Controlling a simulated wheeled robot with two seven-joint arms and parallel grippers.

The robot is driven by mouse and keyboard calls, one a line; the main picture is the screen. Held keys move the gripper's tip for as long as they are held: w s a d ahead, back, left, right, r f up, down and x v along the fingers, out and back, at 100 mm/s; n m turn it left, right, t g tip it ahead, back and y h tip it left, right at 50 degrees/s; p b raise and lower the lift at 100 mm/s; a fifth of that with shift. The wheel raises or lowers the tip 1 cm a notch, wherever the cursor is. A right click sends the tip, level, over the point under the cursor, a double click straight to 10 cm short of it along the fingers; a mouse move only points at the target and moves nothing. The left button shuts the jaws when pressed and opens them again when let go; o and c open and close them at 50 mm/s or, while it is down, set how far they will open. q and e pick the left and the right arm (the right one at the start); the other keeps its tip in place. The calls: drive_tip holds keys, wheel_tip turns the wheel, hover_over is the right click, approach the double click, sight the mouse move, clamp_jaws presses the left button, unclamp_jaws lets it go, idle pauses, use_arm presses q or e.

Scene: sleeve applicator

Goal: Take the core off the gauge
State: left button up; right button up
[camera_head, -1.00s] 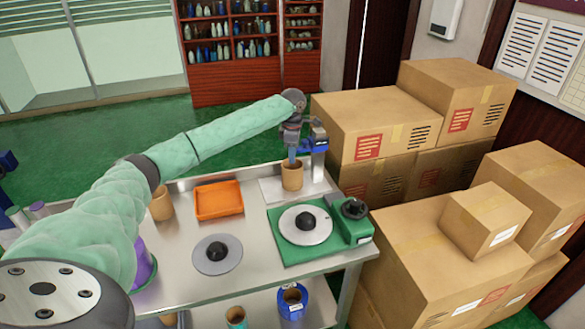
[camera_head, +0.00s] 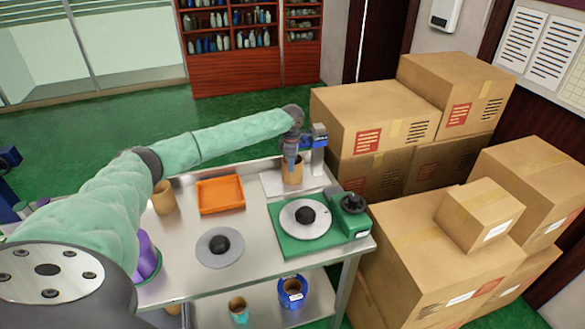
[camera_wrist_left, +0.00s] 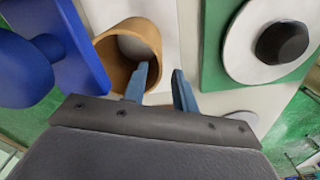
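The core, a brown cardboard tube (camera_head: 297,178), stands on the gauge, a pale plate (camera_head: 271,186) with a blue head (camera_head: 314,138) on a post behind it. My left gripper (camera_head: 290,168) points down at the core's top. In the left wrist view, the core (camera_wrist_left: 103,50) shows its open mouth, and my left gripper (camera_wrist_left: 160,75) has its two fingers apart. One finger overlaps the mouth and the other is outside the rim, so they straddle the near wall. I cannot tell whether they touch it. My right gripper is not in view.
A green machine (camera_head: 285,246) with a white disc stands right of a grey disc (camera_head: 207,259). An orange tray (camera_head: 220,194) and another brown tube (camera_head: 163,197) are to the left. Cardboard boxes (camera_head: 375,120) crowd the table's right side. A blue-ringed roll (camera_head: 285,300) is on the lower shelf.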

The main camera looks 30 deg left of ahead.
use_arm(q)
drive_tip(key=shift+f, duration=0.15)
clamp_jaws()
idle(0.4)
